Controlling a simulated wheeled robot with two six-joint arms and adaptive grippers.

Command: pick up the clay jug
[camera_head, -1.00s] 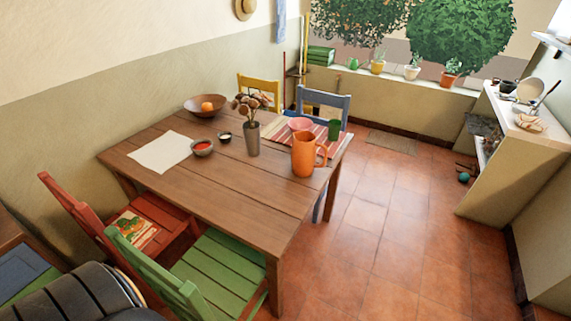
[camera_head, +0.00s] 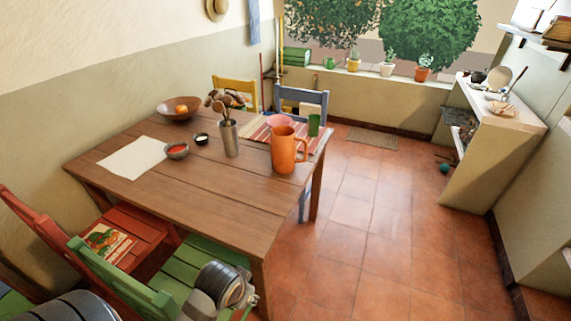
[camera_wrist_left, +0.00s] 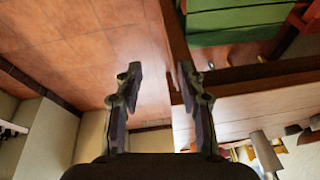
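The clay jug (camera_head: 284,150) is orange with a handle on its right side. It stands upright near the right edge of the wooden table (camera_head: 190,196). My left gripper's wrist shows in front of the table, over the green chair, in the head view; its fingers are not clear there. In the left wrist view my left gripper (camera_wrist_left: 160,82) has its two fingers wide apart with nothing between them, beside the table edge. It is apart from the jug. My right gripper is not in view.
Close to the jug are a striped mat (camera_head: 257,130), a pink bowl (camera_head: 279,121), a green cup (camera_head: 314,125) and a metal vase (camera_head: 228,138) with dried stems. A green chair (camera_head: 185,275) stands at the near table edge.

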